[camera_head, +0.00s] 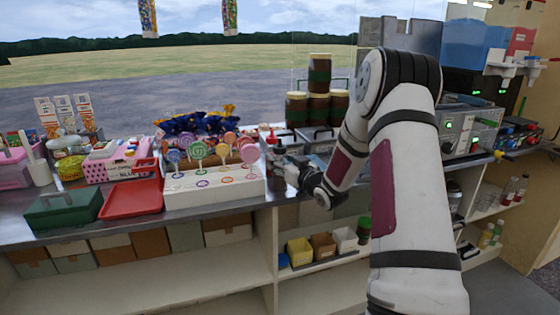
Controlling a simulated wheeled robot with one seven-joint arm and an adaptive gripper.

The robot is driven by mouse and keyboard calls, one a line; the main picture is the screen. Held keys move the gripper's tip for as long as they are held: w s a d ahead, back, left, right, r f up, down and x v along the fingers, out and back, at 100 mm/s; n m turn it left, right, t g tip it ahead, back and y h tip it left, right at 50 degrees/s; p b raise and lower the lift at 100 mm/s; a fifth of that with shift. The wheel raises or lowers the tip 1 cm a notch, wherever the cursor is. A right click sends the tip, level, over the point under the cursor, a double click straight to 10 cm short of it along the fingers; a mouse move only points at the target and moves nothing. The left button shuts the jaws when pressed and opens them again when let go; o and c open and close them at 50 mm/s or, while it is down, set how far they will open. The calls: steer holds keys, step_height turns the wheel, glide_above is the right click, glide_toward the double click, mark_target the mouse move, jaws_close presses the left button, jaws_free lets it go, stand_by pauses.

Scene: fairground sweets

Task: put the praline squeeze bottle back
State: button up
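My gripper (280,166) is at the counter's front edge, just right of the white lollipop stand. It is small, dark and partly hidden by its own wrist, so I cannot tell whether its fingers are open or hold anything. A small red item (271,137) shows just behind it; its shape is unclear. No bottle can be identified as the praline squeeze bottle. Small bottles with red tops (509,190) and bottles with yellow tops (486,236) stand on the shelves at the right.
The lollipop stand (215,199), a red tray (131,198) and a green box (64,208) fill the counter's left part. Brown jars (319,72) are stacked behind my gripper. Small bins (299,252) and a green-lidded jar (364,229) stand below. The lower left shelf (150,284) is clear.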

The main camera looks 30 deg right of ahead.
steer(key=shift+o, duration=0.7)
steer(key=shift+r, duration=0.2)
steer(key=shift+s, duration=0.35)
steer(key=s+p, duration=0.1)
steer(key=s, duration=1)
steer(key=s+a+r+g+h, duration=0.3)
steer(key=s+a+r+g, duration=0.3)
steer(key=a+g, duration=0.3)
steer(key=s+a+g+y, duration=0.1)
steer(key=s+a+g, duration=0.1)
steer(key=s+a, duration=0.4)
steer(key=s+a+r+g+y, duration=0.1)
steer(key=s+a+g, duration=0.2)
steer(key=s, duration=1.2)
steer(key=s+a+g+y, duration=0.1)
steer(key=s+a+g, duration=0.1)
steer(key=s+a, duration=0.8)
steer(key=shift+s+r+y, duration=0.25)
steer(key=shift+s+y, duration=0.05)
